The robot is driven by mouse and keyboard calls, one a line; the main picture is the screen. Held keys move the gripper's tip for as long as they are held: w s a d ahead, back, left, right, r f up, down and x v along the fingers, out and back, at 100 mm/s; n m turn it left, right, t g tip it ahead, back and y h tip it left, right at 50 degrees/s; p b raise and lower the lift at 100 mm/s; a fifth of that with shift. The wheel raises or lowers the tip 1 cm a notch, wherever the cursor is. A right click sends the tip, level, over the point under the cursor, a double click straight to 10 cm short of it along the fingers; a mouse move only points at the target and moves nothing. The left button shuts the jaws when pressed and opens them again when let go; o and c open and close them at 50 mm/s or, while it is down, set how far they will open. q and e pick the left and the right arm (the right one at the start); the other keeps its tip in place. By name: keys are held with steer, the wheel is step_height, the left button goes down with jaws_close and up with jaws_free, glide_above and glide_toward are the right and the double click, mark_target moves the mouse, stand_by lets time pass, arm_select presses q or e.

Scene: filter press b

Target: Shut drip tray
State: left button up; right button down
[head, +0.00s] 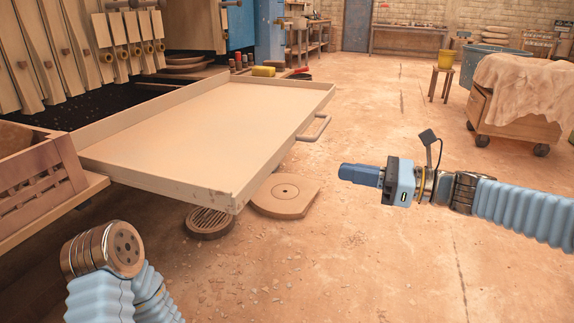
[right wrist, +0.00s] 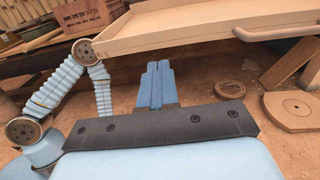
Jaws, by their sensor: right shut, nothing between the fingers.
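The drip tray (head: 215,120) is a wide, shallow beige tray with a low rim. It sticks far out from under the filter press (head: 60,50). A bar handle (head: 318,130) is on its right-hand side. In the right wrist view the tray's rim (right wrist: 170,40) and the handle (right wrist: 278,31) show at the top. My right gripper (head: 343,173) has its blue fingers shut and empty, pointing left. It is apart from the tray, to the right of and nearer than the handle. My left gripper is not in view; only a part of my left arm shows at lower left.
A wooden crate (head: 40,170) stands at the tray's left. A round grate (head: 209,222) and a flat plate with a disc (head: 287,194) lie on the floor below the tray. A cloth-covered cart (head: 510,115) and a stool (head: 440,82) stand at right. Much floor is clear.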

mark_target(272, 159)
steer(key=p+x, duration=0.1)
steer(key=x, duration=1.2)
steer(key=shift+f, duration=0.1)
steer(key=shift+w+a, duration=0.1)
steer(key=shift+a, duration=0.1)
